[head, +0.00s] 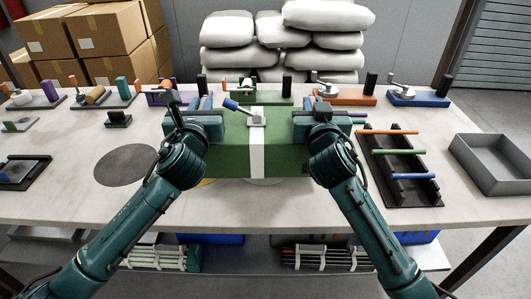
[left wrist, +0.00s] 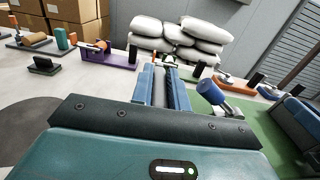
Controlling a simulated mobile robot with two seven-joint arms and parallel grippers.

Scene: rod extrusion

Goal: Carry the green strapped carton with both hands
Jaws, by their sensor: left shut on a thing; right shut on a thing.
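The green carton (head: 228,152) with a white strap (head: 257,155) around its middle sits in front of me, between my two arms, over the near part of the table. My left gripper (head: 203,104) is at its left end and is shut on it. The left wrist view shows the blue fingers (left wrist: 165,88) close together, with the carton's green top (left wrist: 268,130) to the right. My right gripper (head: 309,105) is at its right end and is shut on it. The exact grip points are hidden. Whether the carton touches the table is hard to tell.
A blue-handled piece (head: 232,105) appears to lie on the carton's top. A black rack with coloured rods (head: 399,180) and a grey tray (head: 490,165) are at right. Several fixtures line the table's back. A dark round mat (head: 125,165) is at left.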

